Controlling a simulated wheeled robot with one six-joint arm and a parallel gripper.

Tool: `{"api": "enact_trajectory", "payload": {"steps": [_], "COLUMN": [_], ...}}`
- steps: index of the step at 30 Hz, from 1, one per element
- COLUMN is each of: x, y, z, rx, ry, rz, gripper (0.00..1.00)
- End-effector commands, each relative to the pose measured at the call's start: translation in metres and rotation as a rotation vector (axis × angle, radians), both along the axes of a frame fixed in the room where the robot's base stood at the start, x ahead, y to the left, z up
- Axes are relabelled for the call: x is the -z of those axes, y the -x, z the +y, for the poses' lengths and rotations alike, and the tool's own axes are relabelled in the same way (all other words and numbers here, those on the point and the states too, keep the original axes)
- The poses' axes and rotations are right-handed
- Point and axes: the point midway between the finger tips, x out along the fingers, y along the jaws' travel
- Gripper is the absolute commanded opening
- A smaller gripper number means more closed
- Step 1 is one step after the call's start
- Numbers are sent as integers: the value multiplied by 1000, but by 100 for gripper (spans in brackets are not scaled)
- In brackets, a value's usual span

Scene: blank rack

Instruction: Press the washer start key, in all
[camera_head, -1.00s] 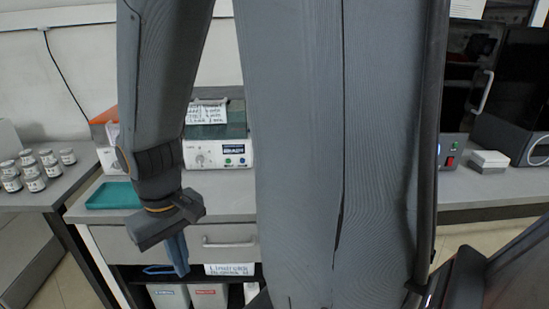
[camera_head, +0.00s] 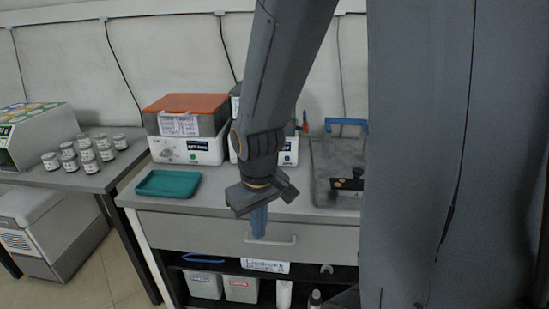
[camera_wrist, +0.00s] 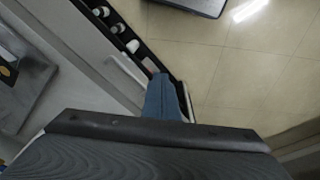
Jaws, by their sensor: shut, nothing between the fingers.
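An instrument with an orange lid and a white front panel (camera_head: 188,150) stands on the bench, with a paper label on its lid. A second white instrument (camera_head: 289,151) stands just right of it, mostly hidden behind my arm. The panel print is too small to read, so I cannot tell which is the washer, and no start key can be made out. My gripper (camera_head: 258,228) hangs pointing down in front of the bench drawer, apart from both instruments. Its blue fingers are together and empty. They also show in the wrist view (camera_wrist: 163,98), above the shelf edge and floor.
A teal tray (camera_head: 168,184) lies at the bench's front left. Several small jars (camera_head: 88,155) stand on the left side table. A grey device with a blue handle (camera_head: 340,165) sits right of my arm. The drawer handle (camera_head: 270,240) sticks out near my gripper.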

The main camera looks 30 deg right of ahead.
Motion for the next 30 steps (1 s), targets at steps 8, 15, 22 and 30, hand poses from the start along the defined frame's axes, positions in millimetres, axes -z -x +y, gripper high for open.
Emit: {"api": "enact_trajectory", "payload": {"steps": [8, 15, 22, 30], "x": [23, 39, 44, 42], "y": [-126, -198, -221, -224], "z": [-78, -126, -150, -155], "rx": [-415, -782, -988, -1050], "ry": [169, 368, 547, 627], "rz": [-329, -624, -845, -933], "gripper": [0, 0, 0, 0]}}
